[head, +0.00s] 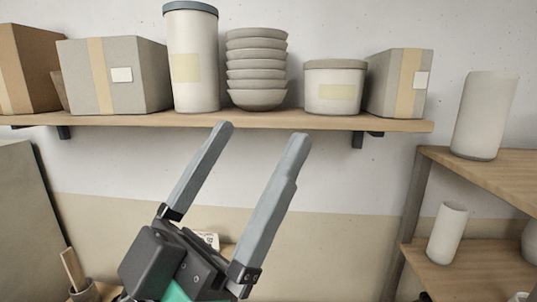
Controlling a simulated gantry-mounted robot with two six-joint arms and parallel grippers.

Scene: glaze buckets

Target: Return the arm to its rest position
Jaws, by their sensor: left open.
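My left gripper (262,132) is raised in the lower middle of the head view, its two grey fingers pointing up and to the right. The fingers are spread wide with nothing between them but the wall and shelf behind. The fingertips appear just under the front edge of the wall shelf (270,121); how far in front of it they are I cannot tell. My right gripper is not in view.
On the wall shelf stand boxes (140,72), a tall canister (192,65), stacked bowls (256,70) and a short canister (335,88). At right, a shelf unit (470,165) holds pale cylinders (485,115). A pot with sticks (75,275) is lower left.

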